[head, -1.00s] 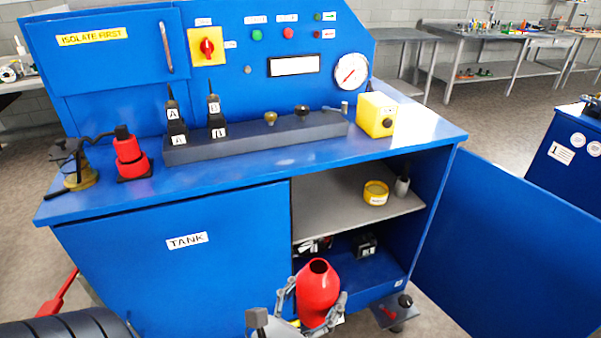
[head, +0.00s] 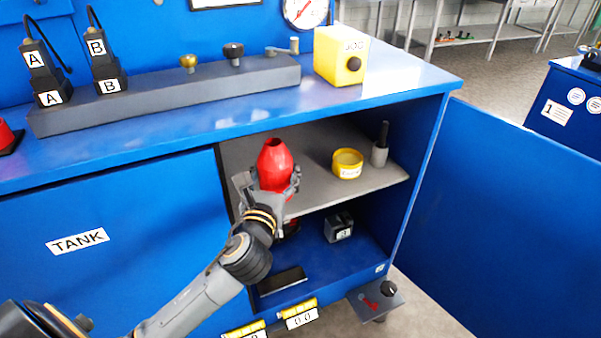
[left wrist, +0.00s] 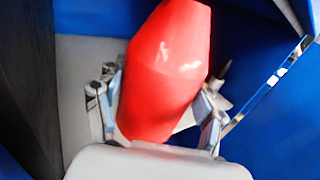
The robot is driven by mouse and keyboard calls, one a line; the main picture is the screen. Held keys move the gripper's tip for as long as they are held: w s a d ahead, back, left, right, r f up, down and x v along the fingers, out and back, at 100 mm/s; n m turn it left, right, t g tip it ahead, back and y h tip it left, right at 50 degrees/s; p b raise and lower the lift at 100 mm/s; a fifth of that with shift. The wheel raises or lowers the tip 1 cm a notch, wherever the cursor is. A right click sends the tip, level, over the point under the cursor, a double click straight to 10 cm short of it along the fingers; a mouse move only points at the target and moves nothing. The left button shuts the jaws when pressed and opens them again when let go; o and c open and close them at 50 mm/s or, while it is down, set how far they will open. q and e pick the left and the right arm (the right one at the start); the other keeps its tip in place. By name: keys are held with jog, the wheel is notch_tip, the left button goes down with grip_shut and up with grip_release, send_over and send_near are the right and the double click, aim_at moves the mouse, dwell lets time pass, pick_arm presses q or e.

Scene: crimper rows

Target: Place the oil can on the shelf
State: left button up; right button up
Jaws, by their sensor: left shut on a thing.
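The oil can is a red, bulging vessel (head: 273,168) with a dark open top. My left gripper (head: 270,190) is shut around it and holds it upright at the opening of the blue cabinet, by the left part of the grey shelf (head: 320,190). In the left wrist view the red can (left wrist: 168,70) sits between both fingers of the gripper (left wrist: 160,110). Whether the can's base touches the shelf is hidden by the gripper. My right gripper is not in view.
On the shelf's right side stand a yellow round tin (head: 347,164) and a grey holder with a dark stick (head: 380,148). A black labelled box (head: 338,228) sits on the compartment floor below. The blue door (head: 510,220) stands open at right. The shelf's middle is clear.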

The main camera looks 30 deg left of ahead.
pick_arm(q)
jog(key=w+a+f+n+g+y+b, duration=0.1)
jog(key=w+a+n+y+b, duration=0.15)
jog(key=w+a+b, duration=0.5)
jog(key=shift+m+y, duration=0.25)
jog(key=f+b, duration=0.1)
jog(key=f, duration=0.2)
jog(key=f+b, duration=0.1)
jog(key=f, duration=0.2)
jog(key=shift+s+a+f+b, duration=0.1)
jog(key=shift+a+f+b, duration=0.1)
jog(key=shift+f+b, duration=0.15)
notch_tip(320, 180, down, 3)
jog(key=shift+f+b, duration=0.15)
jog(key=shift+b, duration=0.55)
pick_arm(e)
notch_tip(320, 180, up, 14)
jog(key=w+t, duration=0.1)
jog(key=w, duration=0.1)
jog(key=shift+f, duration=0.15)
pick_arm(q)
jog(key=o, duration=1.1)
